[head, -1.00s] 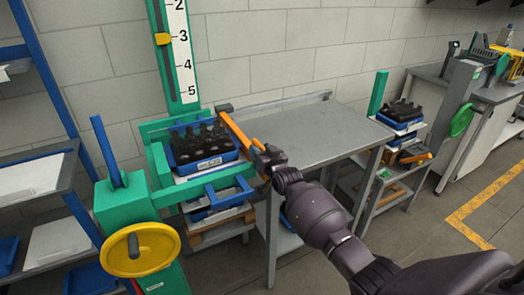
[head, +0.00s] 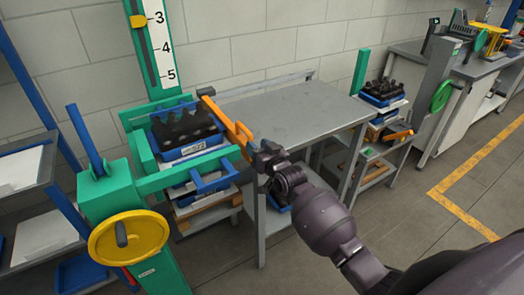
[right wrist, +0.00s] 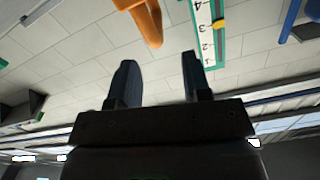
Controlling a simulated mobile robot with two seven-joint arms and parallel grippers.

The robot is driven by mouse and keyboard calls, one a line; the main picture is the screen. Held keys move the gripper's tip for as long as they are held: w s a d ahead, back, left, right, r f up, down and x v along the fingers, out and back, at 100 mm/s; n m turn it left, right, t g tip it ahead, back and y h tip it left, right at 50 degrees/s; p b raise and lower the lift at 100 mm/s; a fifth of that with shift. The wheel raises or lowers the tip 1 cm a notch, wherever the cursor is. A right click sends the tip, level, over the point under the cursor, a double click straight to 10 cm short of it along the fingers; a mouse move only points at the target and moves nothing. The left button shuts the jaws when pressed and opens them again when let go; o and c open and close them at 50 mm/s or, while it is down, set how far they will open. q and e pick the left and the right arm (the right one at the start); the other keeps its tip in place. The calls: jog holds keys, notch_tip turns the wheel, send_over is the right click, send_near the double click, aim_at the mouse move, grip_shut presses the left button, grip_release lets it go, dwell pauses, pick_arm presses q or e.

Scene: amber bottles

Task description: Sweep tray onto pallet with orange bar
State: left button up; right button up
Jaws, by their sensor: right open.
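A blue tray (head: 188,150) full of dark bottles (head: 188,127) sits at the green lift frame (head: 155,182), left of the grey table. The orange bar (head: 224,118) slants along the table's left end, beside the tray, with a looped handle at its near end. My right gripper (head: 262,158) is just right of that handle. In the right wrist view its fingers (right wrist: 160,80) are spread with nothing between them, and the orange bar (right wrist: 146,22) shows beyond them. A wooden pallet (head: 208,210) shows low under the left stack. My left gripper is out of view.
The grey table (head: 290,115) is bare. Another bottle tray (head: 383,98) stands on a stack at the right. A yellow handwheel (head: 130,238) is at the front left. Open floor (head: 440,165) lies to the right.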

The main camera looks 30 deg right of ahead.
jog(key=shift+s, duration=1.15)
jog(key=s+f+g, duration=0.2)
jog(key=s+f, duration=0.3)
jog(key=s, duration=0.5)
jog(key=s+a+f+n+g+h, duration=0.1)
jog(key=s+f+g, duration=0.1)
jog(key=s+f, duration=0.4)
jog(key=s+f+n+g, duration=0.1)
jog(key=s+f, duration=0.4)
jog(key=s, duration=1)
jog(key=shift+a+f+g+h, duration=0.25)
jog(key=shift+f+g+h, duration=0.15)
jog(key=shift+g, duration=0.2)
